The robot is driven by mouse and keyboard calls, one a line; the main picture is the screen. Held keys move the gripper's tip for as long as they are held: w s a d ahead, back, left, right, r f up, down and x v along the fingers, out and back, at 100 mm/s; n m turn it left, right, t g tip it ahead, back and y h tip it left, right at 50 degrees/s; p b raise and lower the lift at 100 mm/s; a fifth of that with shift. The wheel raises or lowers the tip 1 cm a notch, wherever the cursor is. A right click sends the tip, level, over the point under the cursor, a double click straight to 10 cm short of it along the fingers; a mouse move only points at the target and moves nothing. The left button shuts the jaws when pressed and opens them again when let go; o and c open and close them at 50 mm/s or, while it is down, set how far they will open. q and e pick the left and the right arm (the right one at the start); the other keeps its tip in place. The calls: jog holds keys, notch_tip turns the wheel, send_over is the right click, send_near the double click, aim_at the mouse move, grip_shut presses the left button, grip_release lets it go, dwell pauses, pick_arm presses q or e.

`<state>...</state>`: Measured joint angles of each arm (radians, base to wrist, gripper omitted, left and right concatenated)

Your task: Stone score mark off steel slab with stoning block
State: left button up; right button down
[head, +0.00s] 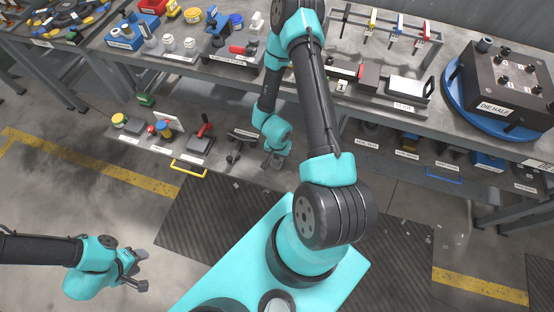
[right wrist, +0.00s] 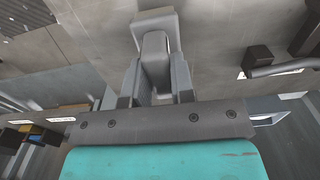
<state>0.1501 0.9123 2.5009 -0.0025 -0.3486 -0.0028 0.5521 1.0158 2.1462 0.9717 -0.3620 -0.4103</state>
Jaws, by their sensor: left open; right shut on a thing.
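My right gripper (head: 276,158) hangs at the front edge of the lower shelf, below the bench. In the right wrist view my right gripper (right wrist: 157,88) is shut on a grey block (right wrist: 154,30) that sticks out beyond the fingers; I cannot tell for sure that it is the stoning block. My left gripper (head: 137,269) is open and empty over the floor at the lower left. A pale flat piece (head: 406,87) with a black handle lies on the bench at the right; I cannot tell whether it is the steel slab. No score mark can be made out.
A dark die half (head: 497,88) sits on a blue round base at the bench's right. A rack (head: 385,25) with coloured hanging tools stands behind. A blue bin (head: 133,32) and small tools fill the bench's left. Labelled items, including a red-handled tool (head: 204,127), crowd the lower shelf.

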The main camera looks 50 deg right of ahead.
jog(key=shift+r, duration=2.45)
jog(key=shift+f, duration=0.15)
jog(key=shift+f, duration=2.8)
jog(key=shift+r, duration=0.1)
